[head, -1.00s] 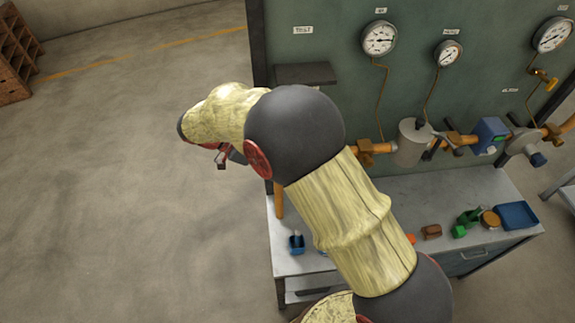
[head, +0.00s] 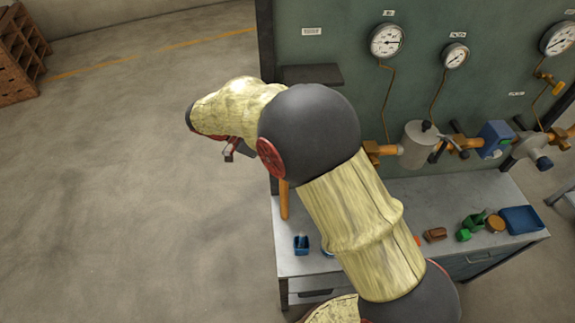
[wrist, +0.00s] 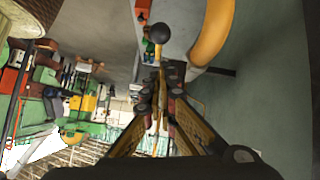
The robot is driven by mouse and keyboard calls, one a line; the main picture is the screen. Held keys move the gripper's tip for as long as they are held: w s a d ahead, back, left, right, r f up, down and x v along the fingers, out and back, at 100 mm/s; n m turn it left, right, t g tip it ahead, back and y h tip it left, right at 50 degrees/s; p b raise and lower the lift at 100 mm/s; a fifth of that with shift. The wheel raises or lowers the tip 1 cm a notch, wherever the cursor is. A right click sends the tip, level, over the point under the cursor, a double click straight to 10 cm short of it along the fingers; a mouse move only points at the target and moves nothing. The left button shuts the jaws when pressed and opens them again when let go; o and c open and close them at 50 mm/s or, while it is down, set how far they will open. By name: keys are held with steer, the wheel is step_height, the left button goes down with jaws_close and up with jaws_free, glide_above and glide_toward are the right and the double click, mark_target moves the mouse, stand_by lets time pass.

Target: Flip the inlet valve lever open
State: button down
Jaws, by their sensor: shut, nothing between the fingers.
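My gripper (head: 232,150) shows at the far left end of my arm in the head view, just left of the panel's edge. In the wrist view its fingers (wrist: 163,76) are together with nothing held. A black round knob (wrist: 162,33) shows just beyond the fingertips there, apparently apart from them. It may be the end of the inlet valve lever, but its shaft is not clear. A thick curved orange pipe (wrist: 215,32) is right of the knob. In the head view my arm hides the inlet valve and lever.
A green panel (head: 330,45) with gauges and a small dark shelf (head: 312,74) stands behind the grey bench (head: 455,195). A vertical orange pipe (head: 284,200) is at the bench's left end. A blue tray (head: 520,220) lies at right.

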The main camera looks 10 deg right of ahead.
steer(key=f+v, duration=0.1)
steer(key=v, duration=0.9)
steer(key=shift+a+r, duration=0.2)
steer(key=shift+a, duration=0.4)
steer(key=shift+w, duration=0.1)
